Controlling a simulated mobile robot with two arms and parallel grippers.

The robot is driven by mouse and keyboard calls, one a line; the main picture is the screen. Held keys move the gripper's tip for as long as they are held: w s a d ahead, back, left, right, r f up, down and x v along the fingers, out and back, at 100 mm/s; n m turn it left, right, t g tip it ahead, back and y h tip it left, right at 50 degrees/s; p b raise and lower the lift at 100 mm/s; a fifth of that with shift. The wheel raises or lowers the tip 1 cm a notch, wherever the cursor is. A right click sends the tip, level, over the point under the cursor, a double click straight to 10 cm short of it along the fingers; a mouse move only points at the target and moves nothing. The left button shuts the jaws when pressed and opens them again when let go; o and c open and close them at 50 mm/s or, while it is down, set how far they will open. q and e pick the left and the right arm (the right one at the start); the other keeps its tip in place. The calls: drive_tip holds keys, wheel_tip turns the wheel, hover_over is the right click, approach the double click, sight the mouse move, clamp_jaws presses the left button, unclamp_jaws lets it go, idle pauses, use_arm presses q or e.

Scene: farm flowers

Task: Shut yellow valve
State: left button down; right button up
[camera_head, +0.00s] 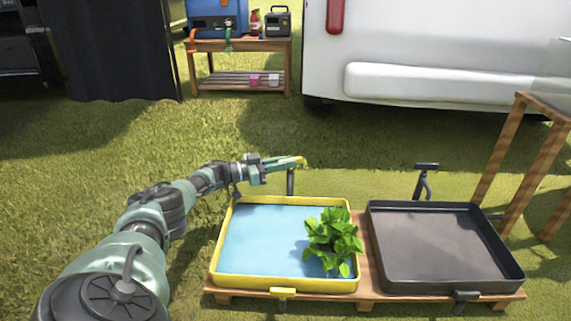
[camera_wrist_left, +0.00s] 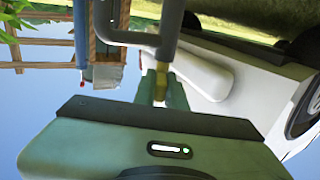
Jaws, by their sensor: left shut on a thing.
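The yellow valve (camera_head: 300,160) is a small yellow piece at the top of the dark tap post (camera_head: 290,183) behind the yellow tray (camera_head: 217,255). My left gripper (camera_head: 293,162) reaches it from the left and is shut on it. In the left wrist view, a bit of yellow (camera_wrist_left: 161,84) shows between my green fingers (camera_wrist_left: 170,95), beside the dark bent tap pipe (camera_wrist_left: 168,35). Most of the valve is hidden by the fingers. My right gripper is in neither view.
The yellow tray holds blue water and a leafy green plant (camera_head: 333,240). A black tray (camera_head: 440,284) with its own dark tap (camera_head: 424,180) stands to the right. A wooden stand (camera_head: 520,160) is at far right. Open grass lies behind.

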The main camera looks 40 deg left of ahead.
use_arm(q)
drive_tip(key=shift+r, duration=0.15)
idle(0.4)
drive_tip(key=c, duration=1.5)
unclamp_jaws()
drive_tip(key=shift+o, duration=0.2)
drive_tip(key=p+v, duration=0.2)
drive_tip(key=v, duration=0.5)
drive_tip(key=shift+s+a+p, duration=0.25)
drive_tip(key=shift+s+p, duration=0.05)
drive_tip(key=shift+p, duration=0.1)
